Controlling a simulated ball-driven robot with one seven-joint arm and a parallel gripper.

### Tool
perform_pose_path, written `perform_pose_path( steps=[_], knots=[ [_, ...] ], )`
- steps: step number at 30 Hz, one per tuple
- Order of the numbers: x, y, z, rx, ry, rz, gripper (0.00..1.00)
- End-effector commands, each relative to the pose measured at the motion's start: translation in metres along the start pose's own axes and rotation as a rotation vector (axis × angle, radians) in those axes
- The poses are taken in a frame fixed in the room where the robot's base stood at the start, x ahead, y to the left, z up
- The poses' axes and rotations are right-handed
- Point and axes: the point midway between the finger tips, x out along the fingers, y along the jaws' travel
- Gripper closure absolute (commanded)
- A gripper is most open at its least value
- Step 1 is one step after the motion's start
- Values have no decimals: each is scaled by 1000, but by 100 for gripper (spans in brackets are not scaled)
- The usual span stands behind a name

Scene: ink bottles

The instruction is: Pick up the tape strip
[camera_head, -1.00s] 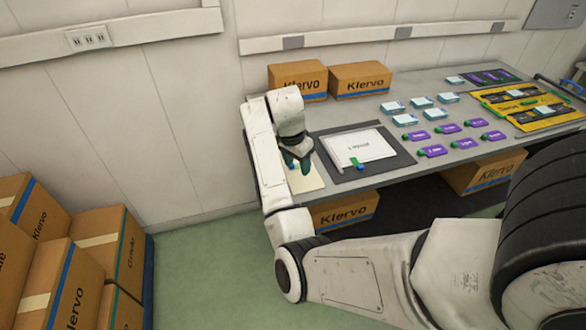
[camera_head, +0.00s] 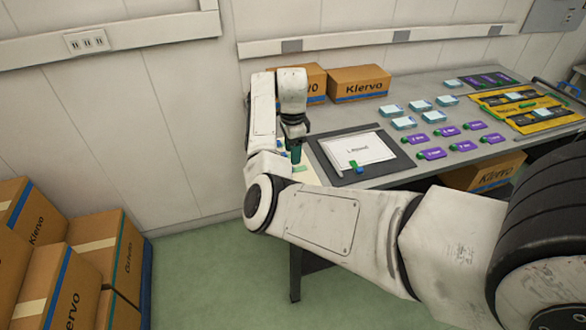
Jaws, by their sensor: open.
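A small light green strip (camera_head: 300,169), which looks like the tape strip, lies on a pale pad (camera_head: 311,178) at the left end of the table. It is small and partly covered, so its outline is hard to make out. My gripper (camera_head: 295,157) is open and points down just above the strip and pad. I cannot tell whether the fingertips touch anything. A small green and blue piece (camera_head: 357,168) lies on the lower edge of the white labelled sheet (camera_head: 360,147), right of my gripper.
The sheet rests on a dark mat (camera_head: 393,163). Cardboard boxes (camera_head: 359,83) stand at the back, by the wall. My arm hides the table's front left edge.

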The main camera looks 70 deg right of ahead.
Motion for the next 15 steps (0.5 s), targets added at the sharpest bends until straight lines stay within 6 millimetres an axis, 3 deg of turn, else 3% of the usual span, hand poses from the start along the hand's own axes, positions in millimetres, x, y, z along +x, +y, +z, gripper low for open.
perform_pose_path(
  steps=[9, 15],
  knots=[
    [39, 2, 3, -1, 0, 3, 47],
    [53, 2, 4, -1, -1, 1, 47]
  ],
)
